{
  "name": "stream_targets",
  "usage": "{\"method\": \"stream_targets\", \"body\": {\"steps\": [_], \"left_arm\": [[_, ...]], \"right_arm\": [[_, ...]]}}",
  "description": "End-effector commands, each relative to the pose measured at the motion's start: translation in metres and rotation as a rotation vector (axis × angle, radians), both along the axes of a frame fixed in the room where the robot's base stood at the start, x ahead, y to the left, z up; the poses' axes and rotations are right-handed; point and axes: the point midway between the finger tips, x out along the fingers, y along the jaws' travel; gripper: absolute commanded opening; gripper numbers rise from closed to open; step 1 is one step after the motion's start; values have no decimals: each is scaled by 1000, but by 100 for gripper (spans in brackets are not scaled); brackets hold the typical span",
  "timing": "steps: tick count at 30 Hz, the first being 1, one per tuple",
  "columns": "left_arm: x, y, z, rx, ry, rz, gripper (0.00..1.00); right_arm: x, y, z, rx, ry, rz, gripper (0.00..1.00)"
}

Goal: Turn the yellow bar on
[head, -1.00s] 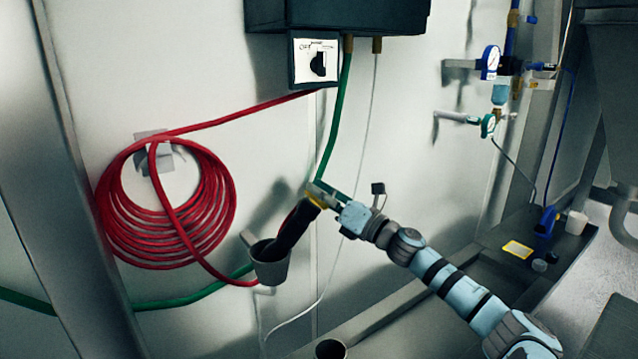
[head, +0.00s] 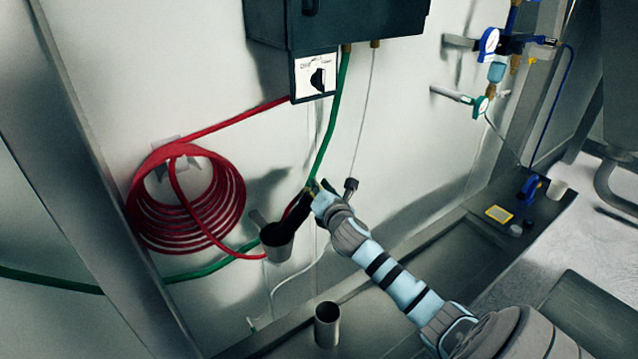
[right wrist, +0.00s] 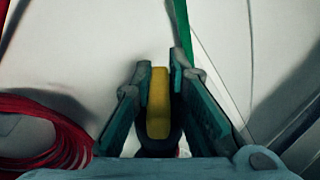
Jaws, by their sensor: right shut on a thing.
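The yellow bar (right wrist: 158,103) stands upright between the two fingers of my right gripper (right wrist: 160,68) in the right wrist view, with the fingers shut on it. In the head view, my right gripper (head: 314,190) is at the top end of a black handle (head: 290,222). This handle leans in a grey cup-like holder (head: 276,250) by the wall. My gripper mostly hides the yellow bar in the head view. My left gripper is not in view.
A coiled red hose (head: 187,205) hangs on the wall at left. A dark box (head: 350,25) with a black knob panel (head: 316,76) is above. A green hose (head: 330,125) runs down beside my gripper. A metal cup (head: 327,325) stands below.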

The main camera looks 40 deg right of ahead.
Motion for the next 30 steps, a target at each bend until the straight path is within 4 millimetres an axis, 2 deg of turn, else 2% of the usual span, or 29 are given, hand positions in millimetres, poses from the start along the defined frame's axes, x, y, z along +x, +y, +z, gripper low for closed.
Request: {"method": "stream_targets", "body": {"steps": [17, 18, 21, 30], "left_arm": [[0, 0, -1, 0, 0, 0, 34], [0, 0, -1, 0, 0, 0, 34], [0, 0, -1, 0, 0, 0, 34], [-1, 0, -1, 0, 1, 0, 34]], "right_arm": [[0, 0, -1, 11, 22, -29, 0], [0, 0, -1, 11, 22, -29, 17], [0, 0, -1, 10, 21, -30, 33], [-1, 0, 0, 9, 21, -29, 34]]}}
